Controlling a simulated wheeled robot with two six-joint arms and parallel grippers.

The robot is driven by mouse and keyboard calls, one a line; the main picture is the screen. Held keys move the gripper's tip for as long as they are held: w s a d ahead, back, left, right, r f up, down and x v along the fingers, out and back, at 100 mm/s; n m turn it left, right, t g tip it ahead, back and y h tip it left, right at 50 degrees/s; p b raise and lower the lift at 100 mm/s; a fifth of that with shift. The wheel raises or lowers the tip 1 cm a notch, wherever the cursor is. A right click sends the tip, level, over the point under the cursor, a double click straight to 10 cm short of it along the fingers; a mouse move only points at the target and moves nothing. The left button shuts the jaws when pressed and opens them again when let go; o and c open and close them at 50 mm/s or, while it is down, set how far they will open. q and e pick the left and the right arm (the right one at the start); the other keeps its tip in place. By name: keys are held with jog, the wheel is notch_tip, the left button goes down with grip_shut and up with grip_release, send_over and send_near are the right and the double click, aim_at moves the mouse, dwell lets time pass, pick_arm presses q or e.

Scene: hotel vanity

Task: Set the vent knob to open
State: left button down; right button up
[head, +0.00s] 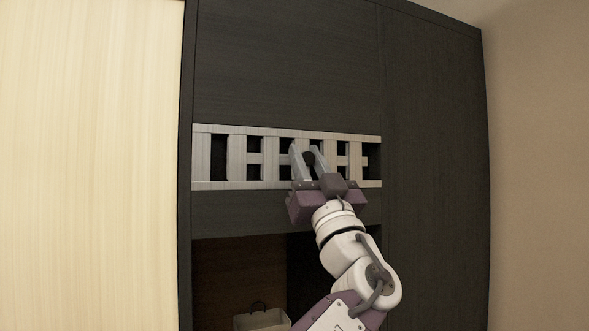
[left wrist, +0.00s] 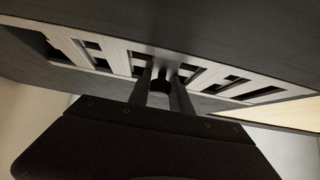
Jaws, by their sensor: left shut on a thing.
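The vent (head: 236,184) is a light metal grille with dark slots, set in the dark cabinet front. It also crosses the left wrist view (left wrist: 113,58). The vent knob (head: 308,158) is a small dark round piece in front of the grille. It also shows in the left wrist view (left wrist: 160,86). My left gripper (head: 306,152) reaches up to the grille from below, its two fingers on either side of the knob and shut on it. The fingers hide part of the knob, and I cannot tell its setting. My right gripper is in neither view.
Dark cabinet panels (head: 285,60) lie above and around the vent. Below is an open recess with a pale box (head: 262,320) that has a dark handle. A pale wood panel (head: 90,160) is at left and a beige wall (head: 540,170) at right.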

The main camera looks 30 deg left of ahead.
pick_arm(q)
jog(key=shift+s+r, duration=0.1)
jog(key=shift+r, duration=0.05)
jog(key=c, duration=1.2)
grip_release()
jog(key=shift+d, duration=0.1)
jog(key=shift+c, duration=0.2)
jog(key=shift+o, duration=0.2)
jog(key=shift+d, duration=0.35)
jog(key=b+v, duration=0.8)
jog(key=v, duration=0.1)
jog(key=shift+a, duration=0.1)
